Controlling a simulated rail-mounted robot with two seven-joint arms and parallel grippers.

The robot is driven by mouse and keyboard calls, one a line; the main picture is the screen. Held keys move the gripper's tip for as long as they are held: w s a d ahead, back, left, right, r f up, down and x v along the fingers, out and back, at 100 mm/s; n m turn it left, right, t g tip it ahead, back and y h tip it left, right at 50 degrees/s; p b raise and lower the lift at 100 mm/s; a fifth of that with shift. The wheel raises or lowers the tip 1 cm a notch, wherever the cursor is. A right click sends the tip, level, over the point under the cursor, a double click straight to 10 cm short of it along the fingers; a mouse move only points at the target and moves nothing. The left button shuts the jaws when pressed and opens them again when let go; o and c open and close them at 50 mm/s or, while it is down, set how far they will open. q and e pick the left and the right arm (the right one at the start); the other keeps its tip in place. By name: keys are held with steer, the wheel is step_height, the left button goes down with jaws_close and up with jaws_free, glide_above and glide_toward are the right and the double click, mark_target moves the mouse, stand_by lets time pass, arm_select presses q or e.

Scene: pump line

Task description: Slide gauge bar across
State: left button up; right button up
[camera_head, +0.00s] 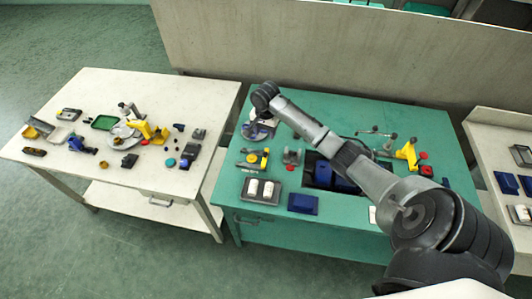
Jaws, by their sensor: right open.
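My right arm reaches from the lower right across the green table (345,213). Its gripper (259,122) points down over a round grey disc at the table's back left; it is open, but its fingertips are small and hard to make out. I cannot pick out the gauge bar with certainty. A thin, ruler-like strip (247,166) lies beside a yellow piece (265,158) just in front of the disc, apart from the gripper. My forearm hides part of the table's middle. My left gripper is not in view.
A dark recess with blue parts (322,175) lies under my forearm. A tray with white pieces (261,189) and a blue block (303,203) stand at the front edge. A yellow fixture (408,152) stands at right. A cream table (105,165) at left holds several parts.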

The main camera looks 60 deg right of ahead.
mark_target(265, 152)
steer(key=shift+m, duration=0.3)
step_height(265, 152, down, 12)
steer(key=shift+r+b, duration=0.1)
steer(key=shift+b, duration=0.95)
steer(key=shift+f, duration=1)
steer(key=shift+c, duration=0.4)
steer(key=c, duration=0.7)
jaws_close()
